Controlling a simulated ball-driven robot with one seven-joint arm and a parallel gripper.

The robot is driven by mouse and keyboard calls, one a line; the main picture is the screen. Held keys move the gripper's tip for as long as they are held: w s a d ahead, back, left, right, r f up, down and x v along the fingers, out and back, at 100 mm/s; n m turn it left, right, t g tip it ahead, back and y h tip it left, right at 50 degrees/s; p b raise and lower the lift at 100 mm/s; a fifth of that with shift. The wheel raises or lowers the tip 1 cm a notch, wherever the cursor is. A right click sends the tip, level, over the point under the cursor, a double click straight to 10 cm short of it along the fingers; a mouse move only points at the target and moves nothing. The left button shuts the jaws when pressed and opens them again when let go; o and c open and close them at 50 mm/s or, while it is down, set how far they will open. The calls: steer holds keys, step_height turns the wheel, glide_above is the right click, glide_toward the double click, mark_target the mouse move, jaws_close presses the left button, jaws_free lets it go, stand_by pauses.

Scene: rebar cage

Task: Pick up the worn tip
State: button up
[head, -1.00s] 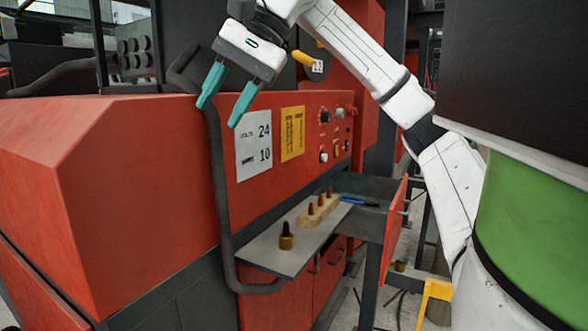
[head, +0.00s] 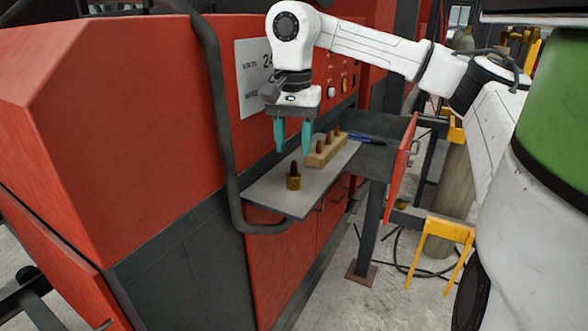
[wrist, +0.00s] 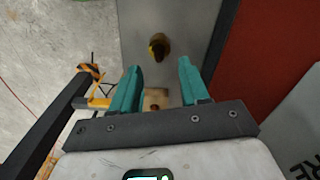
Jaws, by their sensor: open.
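A dark, blackened tip (head: 294,168), which looks like the worn tip, stands upright in a brass-coloured base (head: 293,183) near the front end of the grey shelf (head: 270,199). The brass base also shows in the wrist view (wrist: 163,42), beyond my fingertips. My gripper (head: 293,151) points down with teal fingers apart and nothing between them. In the head view its fingertips appear just above the dark tip; in the wrist view (wrist: 160,66) they are apart from it.
A wooden block (head: 320,155) holding several copper-coloured tips stands behind on the shelf; it also shows between my fingers in the wrist view (wrist: 155,98). A blue tool (head: 365,140) lies beyond it. A dark bent tube (head: 222,130) and the red machine panel stand at the left.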

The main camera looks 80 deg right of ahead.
mark_target(294, 161)
steer(key=shift+a+f+p, duration=0.1)
steer(key=shift+f+p, duration=0.5)
steer(key=shift+f, duration=1.75)
steer(key=shift+c, duration=0.4)
jaws_close()
